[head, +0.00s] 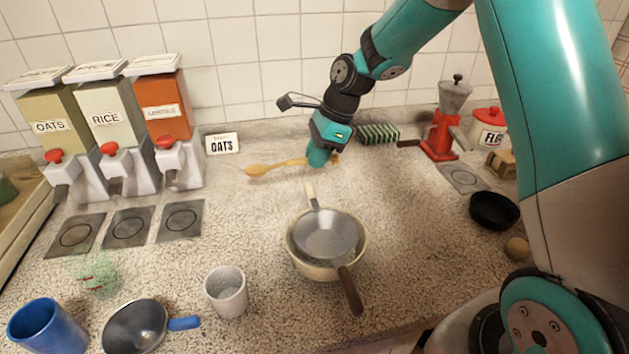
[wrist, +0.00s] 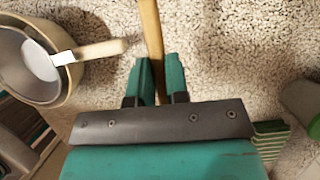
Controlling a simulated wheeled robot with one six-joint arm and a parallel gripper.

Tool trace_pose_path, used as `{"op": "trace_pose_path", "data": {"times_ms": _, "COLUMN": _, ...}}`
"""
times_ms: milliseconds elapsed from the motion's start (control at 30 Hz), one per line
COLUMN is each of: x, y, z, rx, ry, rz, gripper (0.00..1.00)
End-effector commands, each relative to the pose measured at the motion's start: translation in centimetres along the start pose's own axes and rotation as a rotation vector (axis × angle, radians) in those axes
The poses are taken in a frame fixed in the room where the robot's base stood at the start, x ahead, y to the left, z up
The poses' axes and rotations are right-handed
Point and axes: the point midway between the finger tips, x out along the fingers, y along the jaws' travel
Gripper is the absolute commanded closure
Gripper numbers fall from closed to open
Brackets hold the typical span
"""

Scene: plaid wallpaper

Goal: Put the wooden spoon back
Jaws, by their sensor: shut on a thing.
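The wooden spoon (head: 272,168) is at the back of the counter, its bowl pointing left in the head view. My gripper (head: 318,158) is shut on its handle. In the wrist view the handle (wrist: 150,35) runs up from between the two teal fingers of my gripper (wrist: 157,82); the spoon's bowl is out of that view. I cannot tell whether the spoon touches the counter or hangs just above it.
A cream pot (head: 293,259) with a strainer (head: 325,233) over it stands in front of my gripper. Dispensers (head: 108,117) stand at the back left, an OATS card (head: 222,144) left of the spoon, a striped green block (head: 378,134) to its right. A grey cup (head: 226,291) is near the front.

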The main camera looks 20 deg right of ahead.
Motion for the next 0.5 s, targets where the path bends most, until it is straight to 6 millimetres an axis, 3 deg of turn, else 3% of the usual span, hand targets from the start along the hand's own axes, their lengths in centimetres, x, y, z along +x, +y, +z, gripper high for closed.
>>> {"op": "trace_pose_path", "data": {"times_ms": 500, "x": 5.9, "y": 0.1, "z": -2.2, "rx": -0.001, "ry": 0.000, "rz": 0.004, "gripper": 1.00}}
